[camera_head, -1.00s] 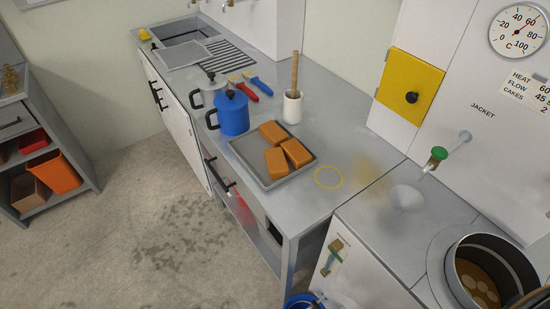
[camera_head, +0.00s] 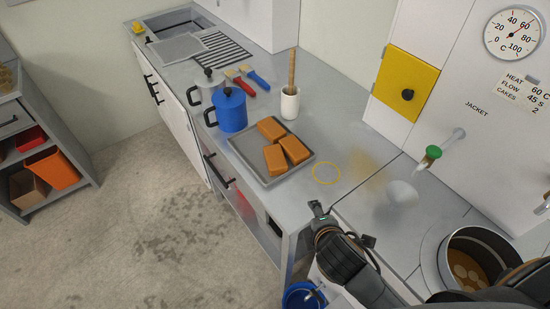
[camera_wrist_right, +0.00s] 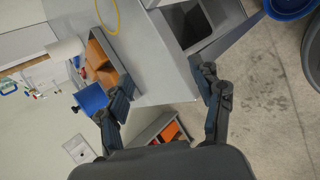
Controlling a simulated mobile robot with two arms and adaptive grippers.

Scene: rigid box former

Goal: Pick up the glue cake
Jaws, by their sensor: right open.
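Three orange-brown glue cakes lie on a grey tray (camera_head: 267,181) on the metal counter. One cake (camera_head: 271,129) is at the back, one (camera_head: 295,151) at the right and one (camera_head: 275,160) at the front. My right gripper (camera_head: 319,210) is over the counter's front edge, to the lower right of the tray and apart from it. In the right wrist view, its two fingers (camera_wrist_right: 165,82) are spread with nothing between them. Parts of the cakes (camera_wrist_right: 99,52) and tray (camera_wrist_right: 117,62) show there beside the left finger. My left gripper is out of view.
A blue lidded pot (camera_head: 231,110) and a white pot with a brush (camera_head: 290,103) stand behind the tray. A yellow ring (camera_head: 326,173) marks bare counter right of it. A green-handled tap (camera_head: 433,152) and round vat (camera_head: 484,235) are at the right.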

